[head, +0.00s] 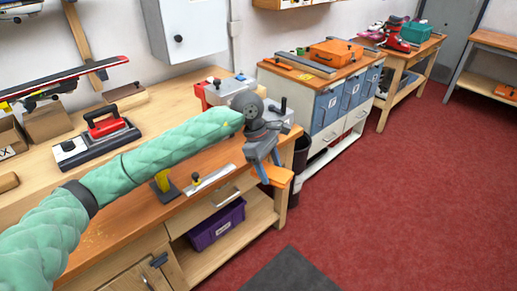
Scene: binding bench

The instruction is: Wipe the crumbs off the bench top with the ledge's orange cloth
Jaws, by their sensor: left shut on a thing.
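My left gripper (270,167) is at the right front corner of the wooden bench top (215,155), pointing down. It is shut on the orange cloth (277,177), which shows as a small flat orange patch at the blue fingertips. I cannot tell whether the cloth touches the bench edge. Faint pale specks that look like crumbs (93,238) lie on the bench top at the left front. My left arm hides part of the bench top. My right gripper is not in view.
A red-handled block tool (98,138) stands on the bench behind my arm. A yellow-and-grey tool (164,185) and a metal strip (210,180) lie near the front edge. A purple bin (216,224) sits on the shelf below. Red floor is clear at right.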

